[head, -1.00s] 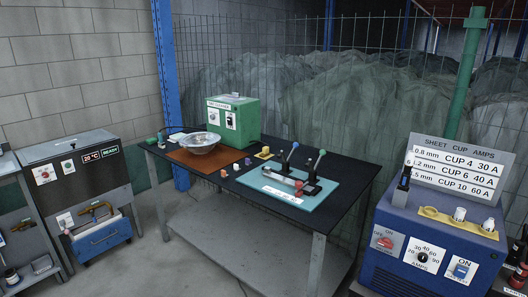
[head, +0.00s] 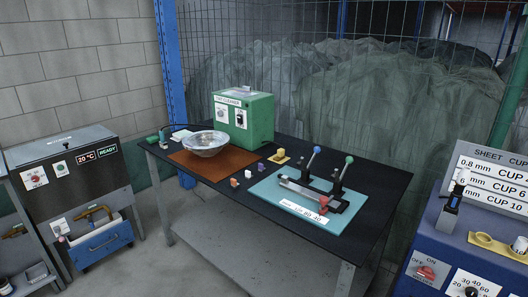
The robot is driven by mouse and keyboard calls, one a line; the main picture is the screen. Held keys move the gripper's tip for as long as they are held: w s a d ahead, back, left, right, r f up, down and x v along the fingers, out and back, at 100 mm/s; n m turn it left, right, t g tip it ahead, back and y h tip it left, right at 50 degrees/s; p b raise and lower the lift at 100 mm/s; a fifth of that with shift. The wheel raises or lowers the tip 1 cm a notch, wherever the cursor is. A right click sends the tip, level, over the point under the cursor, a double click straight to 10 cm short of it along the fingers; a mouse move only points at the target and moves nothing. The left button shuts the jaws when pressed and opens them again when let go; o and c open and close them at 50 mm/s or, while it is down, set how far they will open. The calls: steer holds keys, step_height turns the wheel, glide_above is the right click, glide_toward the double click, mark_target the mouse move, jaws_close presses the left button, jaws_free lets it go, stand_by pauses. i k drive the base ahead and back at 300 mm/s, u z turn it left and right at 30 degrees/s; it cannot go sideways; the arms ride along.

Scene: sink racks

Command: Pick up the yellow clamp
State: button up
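A small yellow piece (head: 279,156), the only loose yellow thing on the black table (head: 345,165), sits near the table's middle, behind the teal board. It looks like the yellow clamp, but it is too small to make out its jaws. Small purple (head: 262,167), white (head: 248,174) and orange (head: 234,183) pieces lie in a row to its front left. My gripper is not in view.
A teal board (head: 310,215) with two upright levers stands right of the yellow piece. A blue welder (head: 425,240) is at the right; a grey cabinet (head: 60,185) at the left.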

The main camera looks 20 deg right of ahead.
mark_target(280, 152)
steer(key=u, duration=0.55)
steer(key=i, duration=1.35)
steer(key=u, duration=0.2)
